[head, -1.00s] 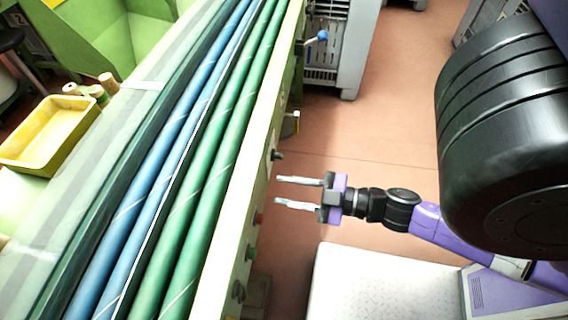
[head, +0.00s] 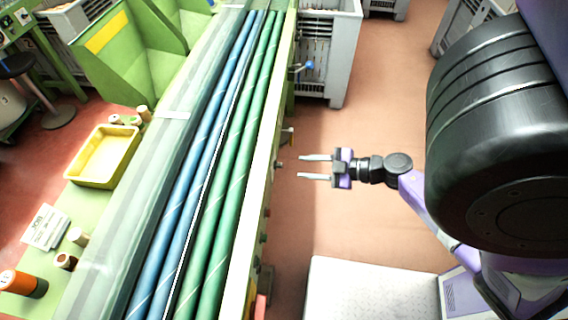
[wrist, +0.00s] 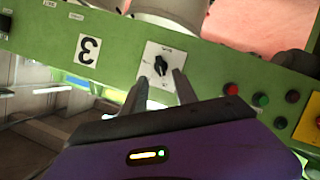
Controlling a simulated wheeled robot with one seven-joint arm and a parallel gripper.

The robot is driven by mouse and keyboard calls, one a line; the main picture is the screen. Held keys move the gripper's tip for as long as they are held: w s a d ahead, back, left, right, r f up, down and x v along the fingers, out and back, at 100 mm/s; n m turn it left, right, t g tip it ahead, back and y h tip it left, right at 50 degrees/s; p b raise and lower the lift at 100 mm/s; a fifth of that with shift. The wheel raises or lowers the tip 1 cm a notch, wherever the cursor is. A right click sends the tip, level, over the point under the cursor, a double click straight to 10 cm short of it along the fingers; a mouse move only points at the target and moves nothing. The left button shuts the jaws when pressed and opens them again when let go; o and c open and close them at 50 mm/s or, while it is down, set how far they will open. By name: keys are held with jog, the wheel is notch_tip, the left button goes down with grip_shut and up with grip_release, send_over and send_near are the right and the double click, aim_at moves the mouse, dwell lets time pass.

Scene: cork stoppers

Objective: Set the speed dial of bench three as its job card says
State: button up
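The speed dial (wrist: 161,66) is a black knob on a white square plate with tiny unreadable marks, on a green panel beside a large "3" label (wrist: 88,48), which appears inverted. My gripper (wrist: 159,82) is open and empty. In the wrist view its fingertips overlap the lower part of the plate, one on each side of the knob. In the head view my gripper (head: 301,166) points left at the bench's side, with a visible gap to a small dark knob (head: 280,163). A white job card (head: 45,227) lies on the green bench at left; only its heading is partly legible.
Red (wrist: 231,88) and green (wrist: 261,99) buttons and a yellow emergency-stop plate (wrist: 294,96) sit right of the dial. Blue and green rollers (head: 232,150) run along the bench. A yellow tray (head: 105,157) and corks stand left. Grey crates (head: 330,50) stand behind; floor is open right.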

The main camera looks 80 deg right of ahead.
aim_at(278, 165)
jog(key=a+x, duration=0.1)
jog(key=x, duration=0.6)
jog(key=shift+w+d, duration=0.3)
jog(key=shift+d, duration=0.25)
jog(key=shift+f, duration=0.1)
jog(key=shift+c, duration=0.2)
grip_shut()
